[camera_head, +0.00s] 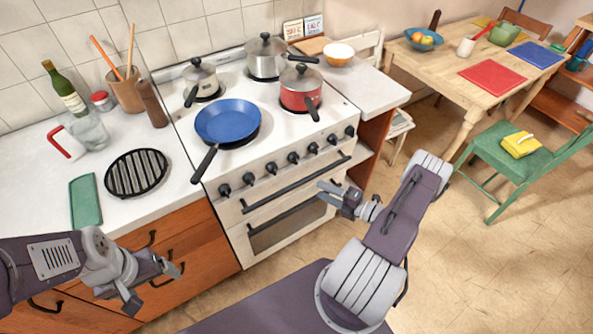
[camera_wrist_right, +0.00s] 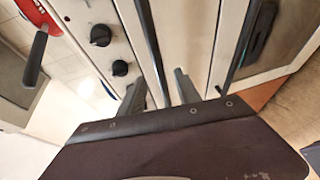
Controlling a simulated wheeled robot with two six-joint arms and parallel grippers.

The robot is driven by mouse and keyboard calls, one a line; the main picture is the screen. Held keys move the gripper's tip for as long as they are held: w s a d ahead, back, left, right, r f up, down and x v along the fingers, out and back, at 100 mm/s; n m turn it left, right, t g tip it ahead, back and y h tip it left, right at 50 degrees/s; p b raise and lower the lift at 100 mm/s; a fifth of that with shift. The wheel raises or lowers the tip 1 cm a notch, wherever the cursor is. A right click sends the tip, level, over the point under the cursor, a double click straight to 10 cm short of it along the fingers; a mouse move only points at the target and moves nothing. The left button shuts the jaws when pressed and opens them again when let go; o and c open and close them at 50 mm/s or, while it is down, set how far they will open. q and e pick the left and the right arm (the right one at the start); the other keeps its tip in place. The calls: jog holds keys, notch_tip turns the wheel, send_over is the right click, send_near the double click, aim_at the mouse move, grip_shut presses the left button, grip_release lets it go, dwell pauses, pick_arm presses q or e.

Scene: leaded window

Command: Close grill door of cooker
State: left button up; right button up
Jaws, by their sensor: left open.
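The white cooker (camera_head: 215,178) stands against the tiled wall. Its grill door (camera_head: 290,197) is the upper front panel below the knobs, with a long black handle (camera_head: 285,188). It looks flush or nearly so; I cannot tell whether it is slightly ajar. The oven door (camera_head: 287,229) below looks shut. My right gripper (camera_head: 324,193) is open and empty in front of the right part of the cooker's front. In the right wrist view, the grill handle (camera_wrist_right: 150,40) runs down between its open fingers (camera_wrist_right: 160,90); contact is unclear. My left gripper (camera_head: 155,286) is open and empty before the wooden cabinets.
A blue pan (camera_head: 228,121) with its handle over the front edge, a red pot (camera_head: 300,88) and other pots stand on the cooker. A worktop (camera_head: 35,160) is at left. A table (camera_head: 455,90) and green chair (camera_head: 505,160) stand right.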

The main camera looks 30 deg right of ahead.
aim_at(305, 181)
jog(key=x, duration=0.7)
jog(key=shift+w, duration=0.4)
jog(key=shift+w+a, duration=0.1)
jog(key=shift+w, duration=0.2)
pick_arm(q)
jog(key=shift+s+d+r, duration=0.15)
jog(key=shift+d+r, duration=0.5)
jog(key=shift+r, duration=0.3)
pick_arm(e)
jog(key=shift+w+a, duration=0.1)
grip_shut()
